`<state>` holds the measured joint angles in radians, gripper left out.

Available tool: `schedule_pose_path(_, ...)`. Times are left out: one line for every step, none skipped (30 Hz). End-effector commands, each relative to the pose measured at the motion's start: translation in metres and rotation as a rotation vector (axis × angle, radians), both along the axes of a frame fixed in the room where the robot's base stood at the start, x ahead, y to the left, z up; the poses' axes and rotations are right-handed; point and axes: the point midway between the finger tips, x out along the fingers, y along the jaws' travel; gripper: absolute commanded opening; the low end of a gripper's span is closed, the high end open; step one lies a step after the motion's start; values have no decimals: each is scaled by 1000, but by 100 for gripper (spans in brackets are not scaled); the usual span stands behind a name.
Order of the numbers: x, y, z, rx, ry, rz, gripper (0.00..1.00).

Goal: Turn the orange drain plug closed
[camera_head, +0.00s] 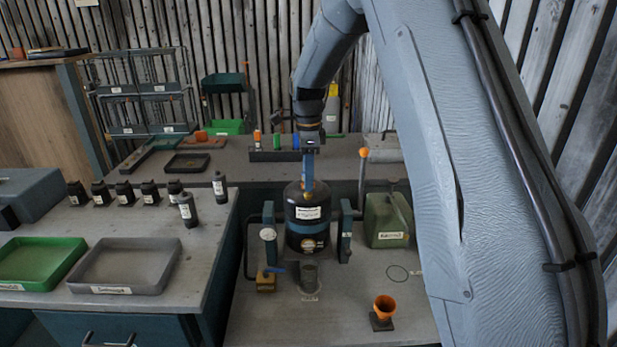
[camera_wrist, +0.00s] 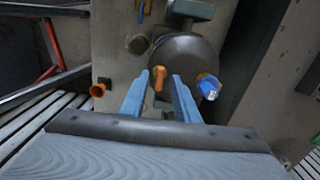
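The dark round housing (camera_head: 305,238) stands upright on the bench, with a white label and a blue band. My gripper (camera_head: 308,190) points straight down over its top. In the wrist view the housing (camera_wrist: 190,58) lies beneath the fingers. An orange piece (camera_wrist: 159,78), which looks like the drain plug, shows between the two blue fingers (camera_wrist: 161,80) of my gripper. The fingers stand apart, with a visible gap on each side of it. In the head view only a small orange-yellow spot shows at the fingertips. How deep the fingers reach around the piece is unclear.
A blue labelled part (camera_wrist: 209,87) sits close to the right finger. Brackets (camera_head: 345,235) flank the housing. A grey cup (camera_head: 309,276), a brass valve with a blue lever (camera_head: 266,281) and an orange funnel (camera_head: 384,305) stand in front. A green can (camera_head: 388,222) stands right.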

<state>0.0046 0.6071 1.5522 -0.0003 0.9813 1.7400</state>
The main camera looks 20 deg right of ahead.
Motion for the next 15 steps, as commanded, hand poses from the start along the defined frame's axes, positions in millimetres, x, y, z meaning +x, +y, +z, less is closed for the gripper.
schedule_pose_path(0, 0, 2, 0, -1, 0, 28)
schedule_pose_path(1, 0, 4, 0, -1, 0, 28)
schedule_pose_path(1, 0, 7, 0, -3, 0, 28)
schedule_pose_path(1, 0, 11, 0, -4, 0, 28)
schedule_pose_path(2, 0, 15, 0, -4, 0, 28)
schedule_pose_path(2, 0, 21, 0, -5, 0, 28)
schedule_pose_path(2, 0, 26, 0, -5, 0, 28)
schedule_pose_path(1, 0, 31, 0, -4, 0, 28)
schedule_pose_path(2, 0, 38, 0, -5, 0, 28)
schedule_pose_path(2, 0, 43, 0, -5, 0, 28)
schedule_pose_path(2, 0, 47, 0, -5, 0, 28)
schedule_pose_path(1, 0, 54, 0, -4, 0, 28)
schedule_pose_path(1, 0, 58, 0, -4, 0, 28)
schedule_pose_path(1, 0, 62, 0, -4, 0, 28)
schedule_pose_path(1, 0, 66, -1, -3, 0, 28)
